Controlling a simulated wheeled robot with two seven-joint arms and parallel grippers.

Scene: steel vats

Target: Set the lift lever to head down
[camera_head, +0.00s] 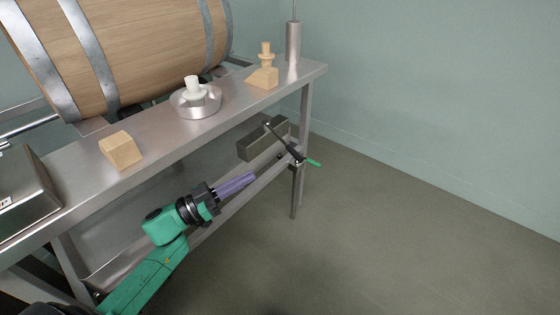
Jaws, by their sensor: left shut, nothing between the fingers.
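A dark lever (285,145) with a green end (313,163) is mounted by a grey box (262,139) under the right end of the steel bench. It slants down to the right, with the green end lowest. I take it for the lift lever; no position marking is readable. My left gripper (252,177) comes in from the lower left on a green arm. Its purple fingers are shut and empty, pointing right towards the lever, with a gap between them and it in the picture. My right gripper is not in view.
The steel bench (140,132) carries a wooden barrel (150,45), wooden wedges (121,150) (263,78), a steel bowl (197,108) with a white bung (193,87), and a metal cylinder (293,43). A bench leg (297,195) stands below the lever. The floor to the right is clear.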

